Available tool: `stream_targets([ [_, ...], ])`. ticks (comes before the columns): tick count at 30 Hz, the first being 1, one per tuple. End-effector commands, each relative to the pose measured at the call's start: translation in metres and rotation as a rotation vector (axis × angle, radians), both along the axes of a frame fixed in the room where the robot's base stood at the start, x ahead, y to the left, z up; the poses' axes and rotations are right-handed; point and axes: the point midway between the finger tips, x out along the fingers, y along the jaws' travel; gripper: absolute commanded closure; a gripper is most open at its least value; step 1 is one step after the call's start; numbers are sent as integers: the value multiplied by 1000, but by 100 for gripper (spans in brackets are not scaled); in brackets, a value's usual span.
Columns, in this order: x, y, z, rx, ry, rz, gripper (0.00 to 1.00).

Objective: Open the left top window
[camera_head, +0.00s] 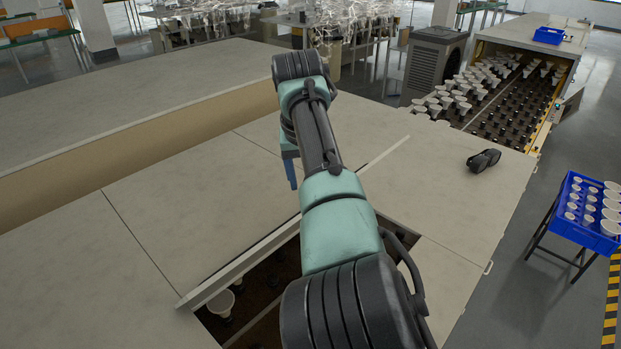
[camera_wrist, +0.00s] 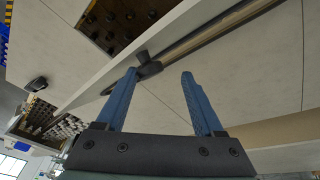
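The grey machine top is made of flat window panels. A large left panel (camera_head: 190,205) lies flat, with a long pale raised edge strip (camera_head: 235,272) along its right side. Beside that strip is an opening (camera_head: 262,290) with a white bulb (camera_head: 221,303) and dark sockets inside; my arm hides much of it. In the wrist view, a black handle (camera_wrist: 148,67) sits on a panel edge. My gripper (camera_wrist: 158,76) has its two blue fingers apart and empty, with the handle close to the left fingertip. I cannot tell whether they touch. One finger shows in the head view (camera_head: 290,173).
A black handle-like object (camera_head: 483,160) sits on the right panel. A conveyor bed with several white bulbs (camera_head: 452,100) is at the back right. A blue crate of bulbs (camera_head: 590,210) stands at the right. A raised ledge (camera_head: 130,150) runs along the left.

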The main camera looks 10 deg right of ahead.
Motion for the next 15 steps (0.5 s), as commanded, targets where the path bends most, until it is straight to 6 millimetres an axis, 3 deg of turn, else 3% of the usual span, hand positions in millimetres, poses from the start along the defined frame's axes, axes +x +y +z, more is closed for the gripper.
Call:
stream_targets([
  [5,-6,3,21,-1,-8,0,31],
  [15,-27,12,92,2,-2,1,31],
])
